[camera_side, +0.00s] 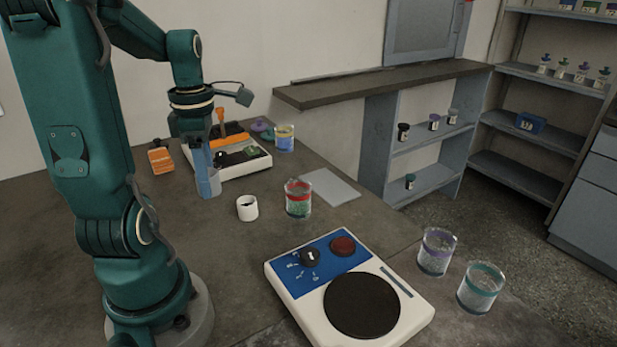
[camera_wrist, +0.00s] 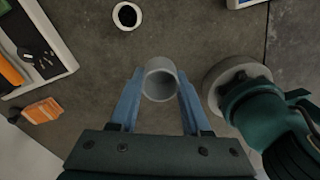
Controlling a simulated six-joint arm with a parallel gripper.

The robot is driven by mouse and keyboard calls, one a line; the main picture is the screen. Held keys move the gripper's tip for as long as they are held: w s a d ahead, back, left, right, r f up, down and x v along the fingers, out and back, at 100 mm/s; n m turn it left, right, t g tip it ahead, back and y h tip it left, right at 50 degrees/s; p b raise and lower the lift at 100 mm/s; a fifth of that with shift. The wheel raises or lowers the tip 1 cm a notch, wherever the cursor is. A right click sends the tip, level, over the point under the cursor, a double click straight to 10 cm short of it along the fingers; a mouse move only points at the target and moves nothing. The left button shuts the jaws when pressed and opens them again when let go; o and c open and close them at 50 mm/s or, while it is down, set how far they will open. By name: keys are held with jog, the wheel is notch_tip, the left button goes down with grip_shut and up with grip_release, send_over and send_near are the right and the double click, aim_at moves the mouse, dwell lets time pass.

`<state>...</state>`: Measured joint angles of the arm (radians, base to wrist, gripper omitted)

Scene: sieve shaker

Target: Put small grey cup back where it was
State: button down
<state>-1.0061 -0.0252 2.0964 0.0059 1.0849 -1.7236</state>
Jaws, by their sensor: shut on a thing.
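The small grey cup (camera_wrist: 161,66) is between the two blue fingers of my gripper (camera_wrist: 160,82) in the wrist view. The fingers are shut on it from both sides and its open mouth faces the camera. In the side view my gripper (camera_side: 208,187) points down over the table, left of the white cup; the fingers largely hide the grey cup there. I cannot tell whether the grey cup touches the table.
A white cup (camera_side: 247,209) with dark contents stands close by, beside a red-banded beaker (camera_side: 298,199). A white-and-blue device (camera_side: 350,290) is in front. Bare table lies left of my gripper.

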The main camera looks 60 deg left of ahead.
send_over(274, 242)
notch_tip(274, 242, down, 7)
jog(key=shift+s+r, duration=0.1)
jog(key=shift+r, duration=0.05)
jog(key=shift+f, duration=2)
jog(key=shift+f, duration=0.15)
jog(key=shift+c, duration=1.8)
grip_release()
notch_tip(274, 242, up, 12)
jog(key=s+d+r+m+t, duration=0.1)
jog(key=s+d+m+t, duration=0.2)
jog(key=m, duration=1.2)
jog(key=s+d+r+m+t, duration=0.2)
jog(key=d+m, duration=0.6)
jog(key=m, duration=0.8)
jog(key=shift+s+d+t, duration=0.2)
jog(key=shift+s+t, duration=0.2)
jog(key=shift+s, duration=0.3)
